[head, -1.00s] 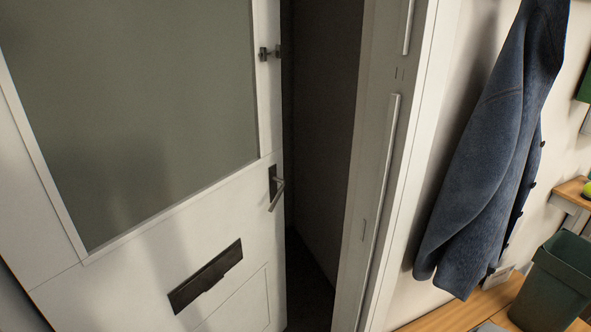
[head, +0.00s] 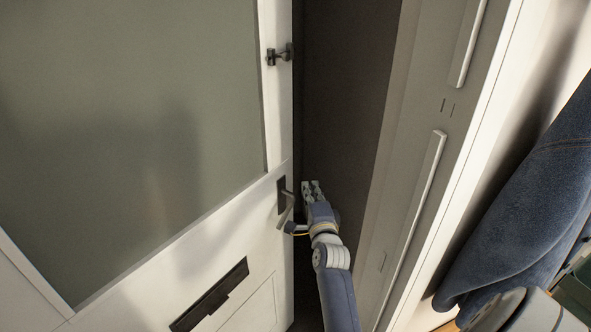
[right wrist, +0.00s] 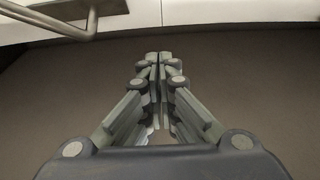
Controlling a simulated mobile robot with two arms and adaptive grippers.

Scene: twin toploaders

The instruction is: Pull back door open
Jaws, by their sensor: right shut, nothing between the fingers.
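The white door (head: 200,240) with a large frosted glass pane stands ajar on the left of the head view. Its lever handle (head: 286,205) is on the door's right edge, and part of a handle also shows at the top left of the right wrist view (right wrist: 92,18). My right gripper (head: 312,185) is in the dark gap between door and frame, just right of the handle. In the right wrist view its fingers (right wrist: 158,60) are together with nothing between them. Whether the gripper or wrist touches the door is not clear. My left gripper is not in view.
The white door frame (head: 440,150) stands right of the gap. A blue coat (head: 530,220) hangs on the wall beyond it. A green bin (head: 578,285) is partly visible.

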